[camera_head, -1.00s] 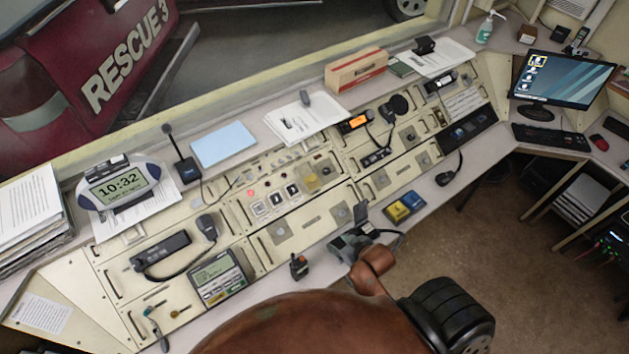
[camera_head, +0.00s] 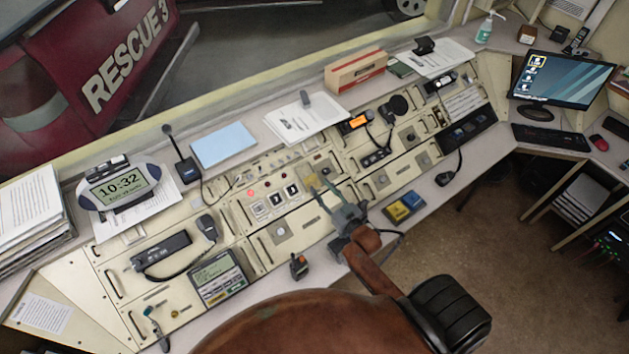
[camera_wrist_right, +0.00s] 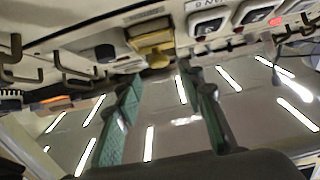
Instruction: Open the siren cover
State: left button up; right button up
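A yellow see-through cover, apparently the siren cover (camera_head: 311,181), is on the console panel, to the right of the white square switches. In the right wrist view the yellow cover (camera_wrist_right: 150,46) is at top centre, just beyond my fingertips, and appears lowered. My right gripper (camera_head: 323,189) reaches over the console from the lower right, its fingers spread and pointing at the cover. In the right wrist view the fingers of this gripper (camera_wrist_right: 158,76) are apart, with nothing between them. I cannot tell whether a fingertip touches the cover. My left gripper is not in view.
White square switches (camera_head: 276,197) and a lit red lamp (camera_head: 251,192) are left of the cover. Metal handles line the panels. Papers (camera_head: 305,119) lie on the ledge behind.

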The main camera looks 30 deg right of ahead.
aim_at(313, 178)
jog(key=w, duration=0.5)
jog(key=shift+a, duration=0.1)
grip_shut()
dwell(0.3)
